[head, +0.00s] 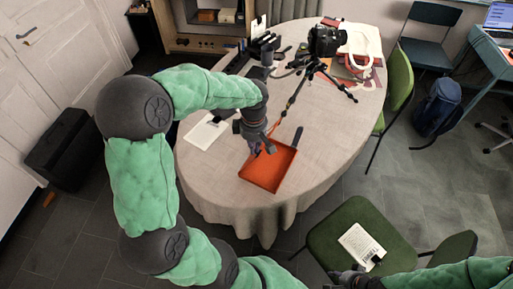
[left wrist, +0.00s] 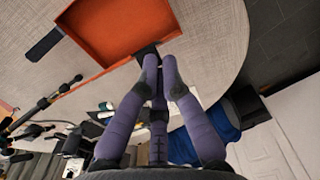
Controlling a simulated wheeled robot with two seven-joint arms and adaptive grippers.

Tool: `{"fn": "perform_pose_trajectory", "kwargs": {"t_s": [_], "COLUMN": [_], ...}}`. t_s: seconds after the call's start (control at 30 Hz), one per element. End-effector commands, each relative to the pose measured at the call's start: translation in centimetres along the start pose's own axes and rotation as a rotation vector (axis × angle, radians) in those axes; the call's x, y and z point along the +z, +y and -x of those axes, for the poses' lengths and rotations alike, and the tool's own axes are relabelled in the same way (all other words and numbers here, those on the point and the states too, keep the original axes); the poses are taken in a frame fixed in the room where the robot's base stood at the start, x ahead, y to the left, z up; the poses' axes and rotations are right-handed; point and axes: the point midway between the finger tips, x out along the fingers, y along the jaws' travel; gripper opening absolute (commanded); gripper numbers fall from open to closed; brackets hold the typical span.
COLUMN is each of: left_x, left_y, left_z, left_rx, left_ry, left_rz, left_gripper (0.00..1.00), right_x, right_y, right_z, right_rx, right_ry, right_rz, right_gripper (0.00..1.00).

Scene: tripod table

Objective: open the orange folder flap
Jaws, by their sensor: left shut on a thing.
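The orange folder (head: 268,168) lies on the round table and looks like a shallow open tray with raised edges. Its orange inside also fills the top of the left wrist view (left wrist: 125,25). My left gripper (head: 257,149) is at the folder's upper left edge in the head view. Its purple fingers (left wrist: 152,58) come together at that edge in the left wrist view, with a small dark piece at their tips. They hide the gripped spot, and I cannot tell the flap from the folder's wall. My right gripper (head: 348,278) is partly seen at the bottom; its fingers are unclear.
A dark bar (head: 298,137) lies beside the folder. A white clipboard (head: 206,132) is to its left. A camera on a small tripod (head: 318,68) stands behind, its strap running toward the folder. A green chair (head: 345,220) holds another clipboard (head: 362,246). Bare tablecloth lies right of the folder.

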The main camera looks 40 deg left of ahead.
Motion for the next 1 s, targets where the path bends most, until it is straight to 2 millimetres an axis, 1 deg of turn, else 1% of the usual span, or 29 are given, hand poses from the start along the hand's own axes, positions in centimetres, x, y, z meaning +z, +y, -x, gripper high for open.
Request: {"fn": "perform_pose_trajectory", "kwargs": {"t_s": [0.3, 0.63, 1.0], "left_x": [-1.3, -1.9, -3.4], "left_y": [-0.1, -0.1, 0.0], "left_z": [0.4, 0.6, 0.9], "left_rx": [-0.002, -0.002, -0.002], "left_ry": [0.001, 0.001, 0.001], "left_rz": [0.0, 0.0, -0.001], "left_gripper": [0.0, 0.0, 0.0], "right_x": [0.0, 0.0, 0.0], "right_y": [-0.1, -0.2, -0.3], "right_z": [0.4, 0.5, 0.8], "right_rx": [0.0, 0.0, 0.0], "right_ry": [0.0, 0.0, 0.0], "right_rz": [0.0, 0.0, 0.0], "right_gripper": [0.4, 0.4, 0.4]}}
